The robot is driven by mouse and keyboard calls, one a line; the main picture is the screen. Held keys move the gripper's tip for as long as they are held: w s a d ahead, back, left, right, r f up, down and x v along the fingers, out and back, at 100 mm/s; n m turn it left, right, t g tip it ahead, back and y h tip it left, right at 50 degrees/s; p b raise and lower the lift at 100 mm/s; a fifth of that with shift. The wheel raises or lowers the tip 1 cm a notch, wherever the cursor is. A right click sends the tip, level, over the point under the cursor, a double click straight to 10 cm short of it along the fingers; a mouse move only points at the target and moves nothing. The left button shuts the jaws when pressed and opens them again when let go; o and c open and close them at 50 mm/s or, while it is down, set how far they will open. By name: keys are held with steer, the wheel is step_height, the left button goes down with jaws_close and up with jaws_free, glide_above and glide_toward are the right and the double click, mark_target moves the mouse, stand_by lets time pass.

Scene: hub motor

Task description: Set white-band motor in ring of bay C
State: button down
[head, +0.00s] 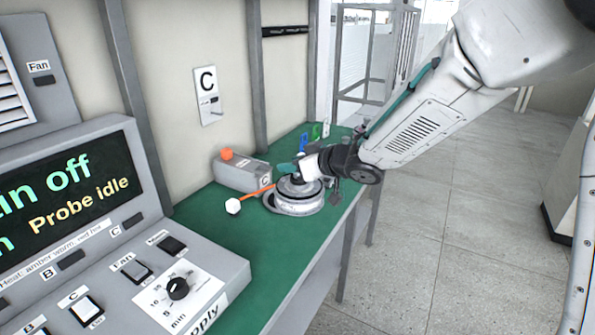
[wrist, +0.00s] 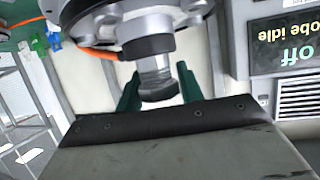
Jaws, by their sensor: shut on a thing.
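The round grey motor (head: 298,186) with a pale band is at the ring (head: 268,206) on the green bench, beside the grey box marked C. It sits on or just above the ring; I cannot tell whether it is fully seated. My gripper (head: 298,169) comes in from the right over it. In the wrist view, the green fingers of my gripper (wrist: 158,88) stand on either side of the motor's stub shaft (wrist: 155,72) and are shut on it. The motor body (wrist: 150,22) fills the top of that view. The contact under the motor is hidden.
The grey box (head: 241,174) with an orange knob stands behind the ring. An orange lead ends in a white plug (head: 233,206) to its left. The control console (head: 150,290) takes the near left. Blue and green pieces (head: 316,131) stand at the bench's far end.

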steer(key=w+a, duration=0.2)
steer(key=w, duration=0.8)
steer(key=w+a, duration=0.2)
steer(key=w, duration=0.9)
steer(key=shift+w+r, duration=0.2)
steer(key=shift+w, duration=0.05)
steer(key=shift+f, duration=0.1)
step_height(320, 180, down, 11)
stand_by(0.7)
steer(key=shift+f, duration=0.1)
stand_by(0.6)
steer(key=shift+f, duration=0.6)
steer(key=shift+f, duration=0.2)
steer(key=shift+f, duration=0.3)
steer(key=shift+f, duration=0.7)
stand_by(0.4)
